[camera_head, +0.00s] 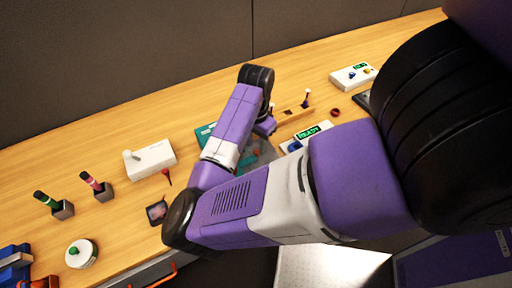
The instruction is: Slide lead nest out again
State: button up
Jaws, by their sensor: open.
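I cannot single out the lead nest for certain in the head view; my arm covers the middle of the table. Part of my gripper (265,126) shows beyond my forearm, low over the table, beside a wooden block with pegs (293,115). It is open, but its fingertips are mostly hidden, and I see nothing held. A teal piece (204,134) and a grey, see-through shape (262,156) show partly around my forearm. A white box with a green lit display (307,136) stands just right of the gripper.
A white box with a lever (151,159), a red pin (167,176) and a small dark tray (157,212) lie left of my arm. Two marker holders (62,210) stand further left. An orange handle (152,278) is at the front edge.

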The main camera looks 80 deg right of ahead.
jog(key=shift+f, duration=1.35)
grip_shut()
dwell(0.4)
